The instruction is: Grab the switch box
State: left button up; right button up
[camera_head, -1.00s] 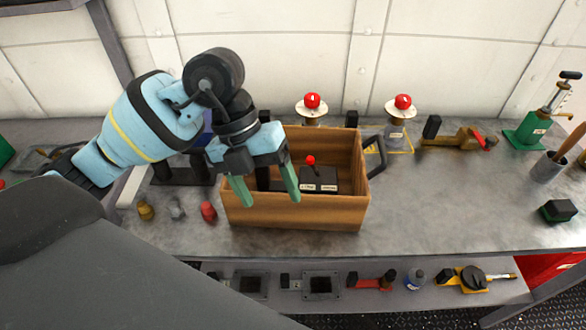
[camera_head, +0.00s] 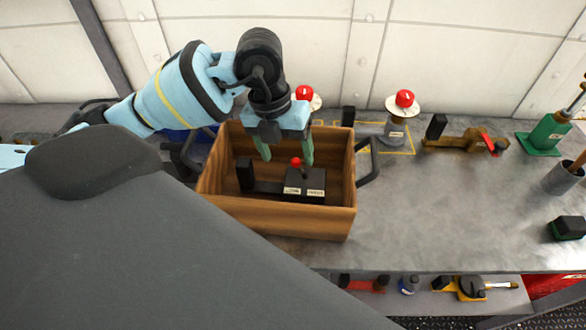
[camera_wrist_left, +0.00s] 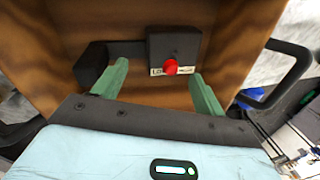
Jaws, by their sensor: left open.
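The switch box (camera_head: 306,187) is a dark box with a red-knobbed lever and pale labels. It lies inside a wooden crate (camera_head: 280,220) with black side handles. A dark bar with an upright black block (camera_head: 245,174) joins its left side. My left gripper (camera_head: 286,159) is open and empty, its green fingers pointing down into the crate above and behind the box. In the left wrist view, the switch box (camera_wrist_left: 172,46) shows ahead, between and beyond the open fingers (camera_wrist_left: 161,82), apart from them. My right gripper is not in view.
The crate walls stand close around the box. Behind stand red-knobbed posts, one at the right (camera_head: 404,104). A brass tool (camera_head: 465,140) and a green pump (camera_head: 545,134) are farther right. The grey bench (camera_head: 430,210) right of the crate is mostly clear.

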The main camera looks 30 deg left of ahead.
aim_at(292, 177)
pick_arm(q)
jog(key=shift+w+d+f, duration=0.1)
jog(key=shift+d+f, duration=0.1)
jog(key=shift+f, duration=0.7)
jog(key=shift+w+d+f, duration=0.15)
jog(key=shift+d+f, duration=0.05)
jog(key=shift+f, duration=0.65)
jog(key=shift+w+d+f, duration=0.1)
jog(key=shift+d+f, duration=0.1)
jog(key=shift+f, duration=0.7)
jog(key=c, duration=1.3)
jog(key=shift+r+p, duration=0.3)
jog(key=shift+r, duration=4.8)
